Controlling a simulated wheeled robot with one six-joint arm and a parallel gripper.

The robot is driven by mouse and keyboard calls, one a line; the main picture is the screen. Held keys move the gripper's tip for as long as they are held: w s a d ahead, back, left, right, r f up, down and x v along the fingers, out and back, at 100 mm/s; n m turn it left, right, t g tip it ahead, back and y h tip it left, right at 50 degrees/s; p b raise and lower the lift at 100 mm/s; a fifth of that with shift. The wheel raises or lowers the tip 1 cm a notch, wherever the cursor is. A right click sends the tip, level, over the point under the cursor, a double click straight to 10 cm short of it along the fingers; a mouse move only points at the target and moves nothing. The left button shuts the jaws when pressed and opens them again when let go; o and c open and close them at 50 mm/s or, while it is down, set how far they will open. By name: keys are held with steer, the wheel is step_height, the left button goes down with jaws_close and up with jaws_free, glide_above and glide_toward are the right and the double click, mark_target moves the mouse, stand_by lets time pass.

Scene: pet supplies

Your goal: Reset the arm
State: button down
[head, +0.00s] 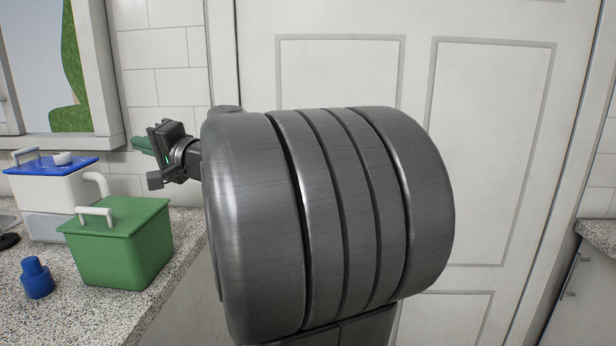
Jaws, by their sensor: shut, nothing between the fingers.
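My gripper (158,157) is in the head view, left of centre, at the end of my dark grey arm. It is raised above the counter, behind and above the green box (122,245), and apart from it. It is shut and holds nothing. Its fingers are small and partly hidden by its own body. A small dull green shape (140,144) shows just left of it; I cannot tell what it is. Much of my arm is hidden behind its large grey ribbed link in the middle.
A speckled counter (95,313) runs along the left. On it stand the lidded green box, a white container with a blue lid (52,167), and a small blue bottle (36,278). A panelled white door (490,140) is behind my arm. Another counter (603,236) is at right.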

steer(key=shift+w+r+m+p, duration=0.15)
steer(key=shift+w+m+p, duration=0.2)
steer(key=shift+p, duration=0.3)
steer(key=shift+w, duration=0.1)
